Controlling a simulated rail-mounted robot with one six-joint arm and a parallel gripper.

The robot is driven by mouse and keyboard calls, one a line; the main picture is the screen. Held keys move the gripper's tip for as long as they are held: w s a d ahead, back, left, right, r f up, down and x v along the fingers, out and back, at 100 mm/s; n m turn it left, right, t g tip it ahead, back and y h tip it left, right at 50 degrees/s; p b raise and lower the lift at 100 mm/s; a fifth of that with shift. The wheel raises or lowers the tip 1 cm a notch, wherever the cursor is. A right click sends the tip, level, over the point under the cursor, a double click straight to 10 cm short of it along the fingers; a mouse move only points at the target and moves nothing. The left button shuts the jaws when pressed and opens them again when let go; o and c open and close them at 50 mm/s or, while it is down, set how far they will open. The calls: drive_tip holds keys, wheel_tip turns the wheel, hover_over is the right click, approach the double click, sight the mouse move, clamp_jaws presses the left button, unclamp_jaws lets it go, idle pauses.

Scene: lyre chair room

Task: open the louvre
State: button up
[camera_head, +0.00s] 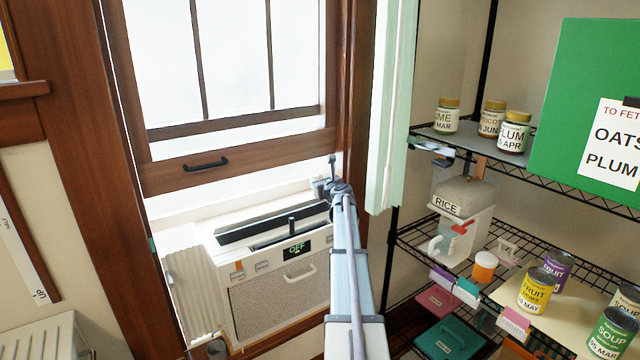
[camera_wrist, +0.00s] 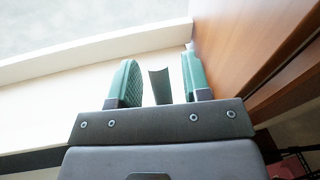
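The white air conditioner (camera_head: 280,285) sits in the window opening, with a display reading OFF. On its top is a dark louvre (camera_head: 272,222), with a short dark upright tab (camera_head: 291,224) near its front. My gripper (camera_head: 322,188) is at the unit's right rear end, close to the window frame; its fingers are hard to make out there. In the wrist view my gripper (camera_wrist: 158,85) has two green fingers spread apart. A dark curved piece (camera_wrist: 158,86) shows between them, with gaps on both sides; I cannot tell whether it is part of the louvre.
The raised wooden sash (camera_head: 235,160) with a black handle is above the unit. The wooden frame (camera_wrist: 245,45) is close to the right of my fingers. A pale green curtain (camera_head: 392,110) and a wire shelf (camera_head: 440,240) with jars and cans stand to the right.

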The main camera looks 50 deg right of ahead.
drive_tip(key=p+v, duration=0.1)
drive_tip(key=v, duration=1)
drive_tip(key=shift+f, duration=0.1)
